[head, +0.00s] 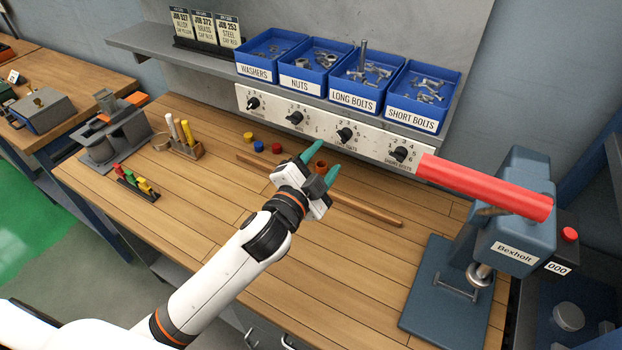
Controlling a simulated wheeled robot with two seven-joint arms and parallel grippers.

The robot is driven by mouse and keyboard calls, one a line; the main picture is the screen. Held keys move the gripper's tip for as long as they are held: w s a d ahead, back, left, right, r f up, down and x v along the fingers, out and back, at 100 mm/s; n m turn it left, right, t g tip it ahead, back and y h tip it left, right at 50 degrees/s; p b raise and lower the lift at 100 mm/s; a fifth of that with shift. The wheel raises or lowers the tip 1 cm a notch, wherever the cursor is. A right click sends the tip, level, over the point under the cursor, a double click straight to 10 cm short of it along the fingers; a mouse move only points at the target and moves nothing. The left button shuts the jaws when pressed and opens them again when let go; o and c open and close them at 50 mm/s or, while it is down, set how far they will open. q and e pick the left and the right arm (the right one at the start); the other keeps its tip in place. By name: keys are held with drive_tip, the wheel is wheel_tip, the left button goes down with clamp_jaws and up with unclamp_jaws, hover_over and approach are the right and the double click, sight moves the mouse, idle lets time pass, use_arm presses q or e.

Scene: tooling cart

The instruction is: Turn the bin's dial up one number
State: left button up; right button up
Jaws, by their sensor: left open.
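A row of blue bins labelled WASHERS (254,72), NUTS (301,85), LONG BOLTS (352,99) and SHORT BOLTS (411,115) stands on the shelf. A pale panel below carries a black dial under each bin: the washers dial (253,103), nuts dial (295,117), long bolts dial (344,134) and short bolts dial (400,154). Numbers surround each dial; the exact settings are too small to read surely. My left gripper (321,164) is open, its teal fingers spread and empty, in front of and below the long bolts dial, apart from the panel. My right gripper is out of view.
A blue press (519,205) with a long red handle (485,187) stands at right, the handle reaching close to the short bolts dial. A wooden strip (366,209), small coloured caps (258,146) and an orange-brown cup (321,166) lie near my gripper. The front benchtop is largely clear.

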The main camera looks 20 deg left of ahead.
use_arm(q)
drive_tip(key=s, duration=0.2)
drive_tip(key=s+a+b, duration=0.1)
drive_tip(key=s, duration=0.2)
drive_tip(key=shift+s, duration=0.15)
idle(0.3)
